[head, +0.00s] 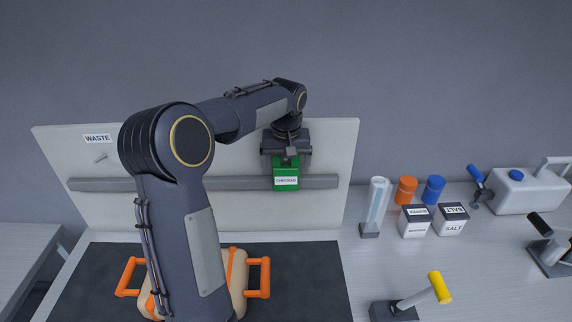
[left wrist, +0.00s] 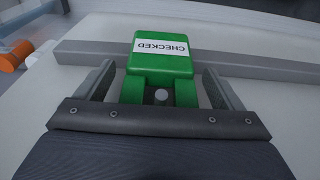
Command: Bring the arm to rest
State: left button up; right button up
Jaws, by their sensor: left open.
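A green tag (head: 286,180) lettered CHECKED is at the pale upright board (head: 230,215), in front of its grey rail (head: 120,184). In the left wrist view, the green tag (left wrist: 162,62) has a looped end around a small grey peg (left wrist: 161,97). My left gripper (head: 287,158) is at the tag's upper end. In the left wrist view, my left gripper (left wrist: 160,85) is open, with one finger on each side of the tag and gaps showing between. My left arm reaches across the middle of the head view. My right gripper is not in view.
A WASTE label (head: 97,138) and small peg (head: 101,158) are on the board. A tan sack with orange straps and handles (head: 258,278) lies below my arm.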

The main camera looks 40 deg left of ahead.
pick_arm(q)
jog(key=shift+a+r, duration=0.25)
jog(key=shift+r, duration=0.05)
jog(key=r, duration=0.4)
jog(key=d+r+b, duration=0.1)
jog(key=r, duration=0.1)
jog(key=shift+s+r, duration=0.25)
jog(key=shift+s, duration=0.05)
jog(key=shift+s+d+r, duration=0.1)
jog(key=shift+s+r, duration=0.05)
jog(key=shift+r, duration=0.2)
